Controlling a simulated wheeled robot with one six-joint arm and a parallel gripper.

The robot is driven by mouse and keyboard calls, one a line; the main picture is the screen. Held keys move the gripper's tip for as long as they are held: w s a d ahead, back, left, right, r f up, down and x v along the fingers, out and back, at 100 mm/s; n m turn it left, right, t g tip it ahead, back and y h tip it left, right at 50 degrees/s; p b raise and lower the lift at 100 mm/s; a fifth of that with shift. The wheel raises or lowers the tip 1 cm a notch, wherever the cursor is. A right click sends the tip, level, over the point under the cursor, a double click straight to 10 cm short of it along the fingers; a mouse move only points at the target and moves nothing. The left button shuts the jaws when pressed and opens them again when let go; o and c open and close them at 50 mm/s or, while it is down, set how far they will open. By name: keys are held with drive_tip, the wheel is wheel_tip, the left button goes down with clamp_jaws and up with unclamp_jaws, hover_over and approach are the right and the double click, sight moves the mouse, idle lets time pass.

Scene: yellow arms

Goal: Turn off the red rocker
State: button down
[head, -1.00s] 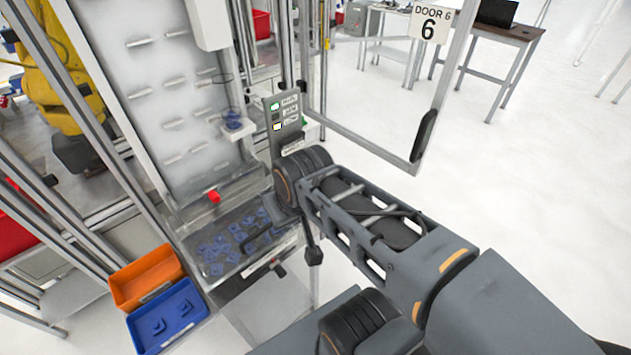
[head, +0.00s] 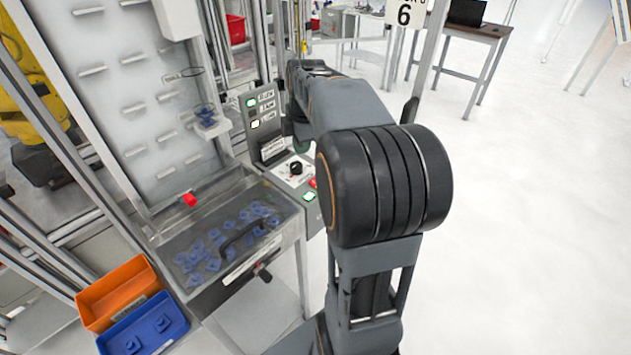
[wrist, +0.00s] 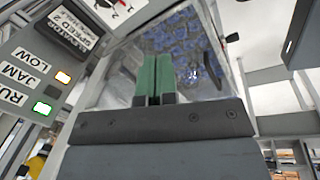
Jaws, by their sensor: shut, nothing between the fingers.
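The red rocker (head: 313,183) shows as a small red patch on the control box beside the machine, partly hidden by my arm in the head view. A lit green button (head: 309,197) sits just below it. I cannot tell which way the rocker is tipped. My gripper's green fingers (wrist: 154,80) are together and empty in the wrist view. In the head view my arm reaches over the box and hides most of the gripper. The rocker is not clearly seen in the wrist view.
A black knob (head: 295,168) sits left of the rocker. An upright light panel (head: 258,118) stands behind, with green and pale lights lit. A clear-covered bin (head: 180,240) of blue parts is at left. Orange (head: 118,291) and blue (head: 145,325) bins stand lower left. Floor at right is open.

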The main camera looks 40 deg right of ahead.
drive_tip(key=w+d+f+n+b, duration=0.1)
drive_tip(key=w+d+f+n, duration=0.1)
drive_tip(key=d+n, duration=0.3)
drive_tip(key=d+f, duration=0.1)
drive_tip(key=d, duration=0.1)
drive_tip(key=shift+d+g, duration=0.3)
drive_tip(key=shift+w, duration=0.1)
drive_tip(key=f, duration=0.4)
drive_tip(key=w+f, duration=0.1)
drive_tip(key=f, duration=0.4)
drive_tip(key=f+p, duration=0.1)
drive_tip(key=f, duration=0.4)
drive_tip(key=shift+w+a, duration=0.2)
drive_tip(key=shift+w, duration=0.1)
drive_tip(key=shift+w+a, duration=0.1)
drive_tip(key=shift+a, duration=0.05)
